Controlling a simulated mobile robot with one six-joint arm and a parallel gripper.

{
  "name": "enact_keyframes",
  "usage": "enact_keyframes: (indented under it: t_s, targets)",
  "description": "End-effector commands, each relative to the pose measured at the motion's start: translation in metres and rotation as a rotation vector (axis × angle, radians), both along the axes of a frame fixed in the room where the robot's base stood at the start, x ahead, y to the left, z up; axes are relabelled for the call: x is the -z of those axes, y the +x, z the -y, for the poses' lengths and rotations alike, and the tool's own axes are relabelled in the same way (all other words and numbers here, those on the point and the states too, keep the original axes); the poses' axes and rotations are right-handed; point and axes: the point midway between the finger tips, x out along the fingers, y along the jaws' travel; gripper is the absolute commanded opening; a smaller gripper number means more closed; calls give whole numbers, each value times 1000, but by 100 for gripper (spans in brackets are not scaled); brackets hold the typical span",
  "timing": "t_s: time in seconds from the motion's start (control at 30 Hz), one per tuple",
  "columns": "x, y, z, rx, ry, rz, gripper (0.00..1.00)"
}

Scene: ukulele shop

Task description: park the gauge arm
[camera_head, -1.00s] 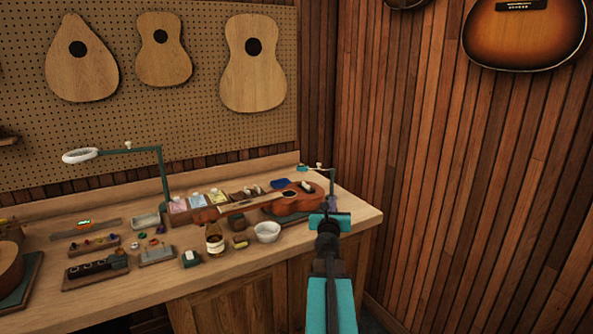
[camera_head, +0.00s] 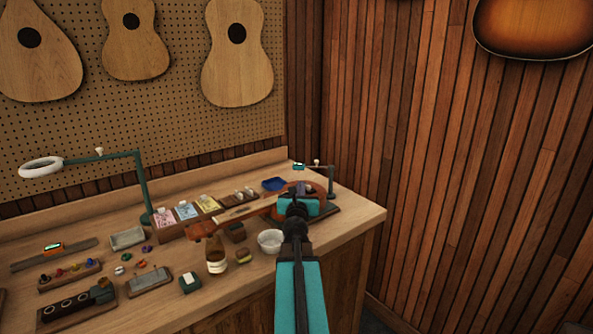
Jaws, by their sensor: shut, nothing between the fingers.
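The gauge arm (camera_head: 318,166) stands at the right end of the bench, on a thin dark post, with a small teal head reaching left over the ukulele. The ukulele (camera_head: 256,210) lies on a dark support, its neck pointing left and its body largely hidden behind my gripper. My gripper (camera_head: 298,205) is shut and empty, in front of the ukulele body and below the gauge arm's head in the picture. I cannot tell the gap in depth between them. My gripper's fingertips are hard to make out.
The wooden bench (camera_head: 345,228) has a free right corner. A white bowl (camera_head: 270,241), an amber bottle (camera_head: 216,253) and a dark block (camera_head: 235,232) stand left of my arm. A green lamp (camera_head: 140,180) rises farther left. A slatted wall (camera_head: 430,170) bounds the right.

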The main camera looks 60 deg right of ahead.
Motion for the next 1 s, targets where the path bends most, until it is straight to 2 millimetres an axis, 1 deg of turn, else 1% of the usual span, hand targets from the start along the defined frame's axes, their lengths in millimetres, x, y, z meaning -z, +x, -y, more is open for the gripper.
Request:
enact_keyframes:
  t_s: [0.53, 0.77, 1.0]
  targets:
    - [0, 1, 4, 1, 0, 0, 0]
    - [0, 9, 16, 1, -1, -1, 0]
    - [0, 19, 34, 1, -1, -1, 0]
